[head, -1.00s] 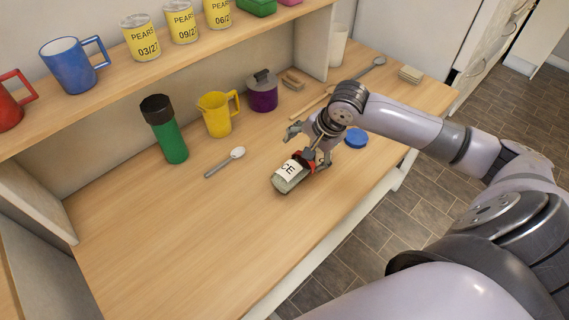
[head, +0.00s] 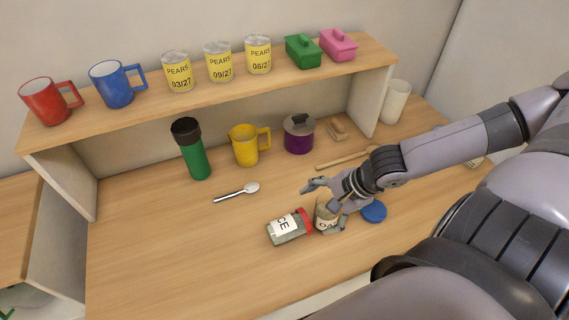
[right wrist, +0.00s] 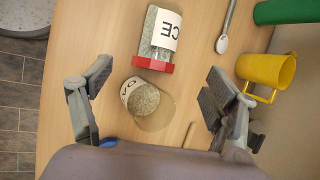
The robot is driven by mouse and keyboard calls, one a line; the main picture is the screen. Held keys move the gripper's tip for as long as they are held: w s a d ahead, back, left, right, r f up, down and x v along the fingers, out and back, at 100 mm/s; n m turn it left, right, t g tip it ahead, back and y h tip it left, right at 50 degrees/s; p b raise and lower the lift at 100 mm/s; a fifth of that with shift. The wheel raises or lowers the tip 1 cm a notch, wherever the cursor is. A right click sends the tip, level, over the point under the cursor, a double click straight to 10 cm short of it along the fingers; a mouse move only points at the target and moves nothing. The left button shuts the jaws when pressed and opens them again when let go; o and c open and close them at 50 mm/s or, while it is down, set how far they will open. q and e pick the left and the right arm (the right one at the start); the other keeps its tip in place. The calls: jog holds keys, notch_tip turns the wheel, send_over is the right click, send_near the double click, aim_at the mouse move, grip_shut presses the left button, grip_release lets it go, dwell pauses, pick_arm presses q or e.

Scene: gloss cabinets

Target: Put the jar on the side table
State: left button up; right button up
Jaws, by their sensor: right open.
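A clear jar with a red lid and a label ending in "CE" (head: 288,228) lies on its side on the wooden worktop. It also shows in the right wrist view (right wrist: 158,38). Right beside its lid stands a jar of pale contents labelled "OA" (head: 326,214), partly hidden by my gripper. In the right wrist view this second jar (right wrist: 141,97) looks open-topped and sits between the fingers. My right gripper (head: 326,206) is open around it, with visible gaps to both fingers (right wrist: 155,95). I cannot pick out the side table for certain. My left gripper is out of view.
A blue lid (head: 373,212) lies right of the jars. The front left worktop (head: 170,250) is clear. Another wooden surface (head: 15,215) is far left.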

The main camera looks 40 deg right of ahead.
aim_at(293, 224)
jog(key=b+x, duration=0.1)
jog(key=x, duration=0.3)
jog(key=shift+w+a+f+b, duration=0.1)
jog(key=shift+a+f+b, duration=0.05)
jog(key=shift+b, duration=0.15)
jog(key=x, duration=0.6)
jog(key=shift+w+f, duration=0.1)
jog(key=shift+f, duration=0.1)
jog(key=shift+w+f, duration=0.1)
jog(key=shift+f, duration=0.3)
jog(key=x, duration=0.4)
jog(key=shift+a+f, duration=0.15)
jog(key=shift+w+f, duration=0.1)
jog(key=shift+f, duration=0.1)
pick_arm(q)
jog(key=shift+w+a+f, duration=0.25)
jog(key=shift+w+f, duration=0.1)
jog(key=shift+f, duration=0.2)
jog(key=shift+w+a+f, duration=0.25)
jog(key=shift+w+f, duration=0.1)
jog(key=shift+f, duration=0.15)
pick_arm(e)
jog(key=shift+c, duration=0.4)
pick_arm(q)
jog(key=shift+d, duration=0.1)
pick_arm(e)
jog(key=shift+r, duration=0.1)
jog(key=c, duration=1.6)
